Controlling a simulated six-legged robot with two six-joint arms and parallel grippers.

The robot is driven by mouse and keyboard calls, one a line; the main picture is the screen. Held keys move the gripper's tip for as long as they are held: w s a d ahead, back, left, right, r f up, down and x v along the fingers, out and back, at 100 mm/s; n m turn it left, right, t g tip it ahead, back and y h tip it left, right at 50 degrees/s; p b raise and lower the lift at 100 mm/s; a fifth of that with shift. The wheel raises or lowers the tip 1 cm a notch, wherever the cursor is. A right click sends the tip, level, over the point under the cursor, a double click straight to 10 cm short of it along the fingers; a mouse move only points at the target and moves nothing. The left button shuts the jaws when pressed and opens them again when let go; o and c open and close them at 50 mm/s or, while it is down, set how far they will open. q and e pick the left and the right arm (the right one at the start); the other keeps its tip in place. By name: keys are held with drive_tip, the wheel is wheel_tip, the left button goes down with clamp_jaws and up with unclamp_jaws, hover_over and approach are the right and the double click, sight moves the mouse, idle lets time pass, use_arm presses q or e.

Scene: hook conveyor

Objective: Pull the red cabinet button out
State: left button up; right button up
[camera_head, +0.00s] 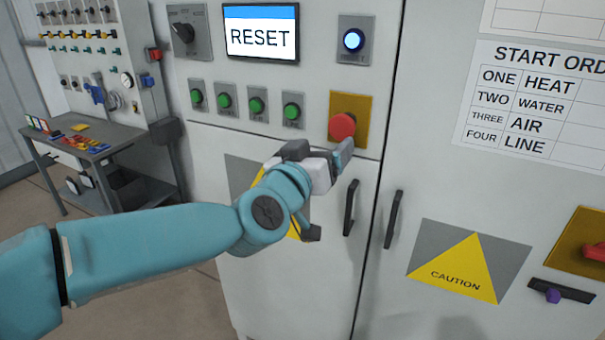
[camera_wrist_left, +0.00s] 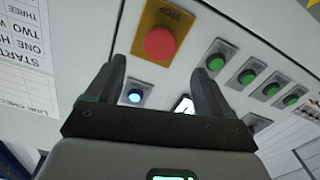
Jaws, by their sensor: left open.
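The red cabinet button (camera_head: 342,127) is a round red knob on a yellow plate (camera_head: 364,108), below the screen on the cabinet front. In the left wrist view the red button (camera_wrist_left: 159,43) shows face-on, just past the fingertips and roughly centred between them. My left gripper (camera_head: 322,151) is open and empty, just below and to the left of the button in the head view. It also shows in the left wrist view (camera_wrist_left: 157,66), its two fingers apart. The button appears clear of the fingers. My right gripper is not in view.
A row of green buttons (camera_head: 257,106) sits left of the red one. A screen reading RESET (camera_head: 260,36) and a lit blue button (camera_head: 353,41) are above. Door handles (camera_head: 393,218) stick out at lower right. A workbench (camera_head: 92,143) stands at left.

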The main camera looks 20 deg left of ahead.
use_arm(q)
drive_tip(key=s, duration=0.8)
drive_tip(key=shift+a, duration=0.15)
drive_tip(key=shift+s, duration=0.15)
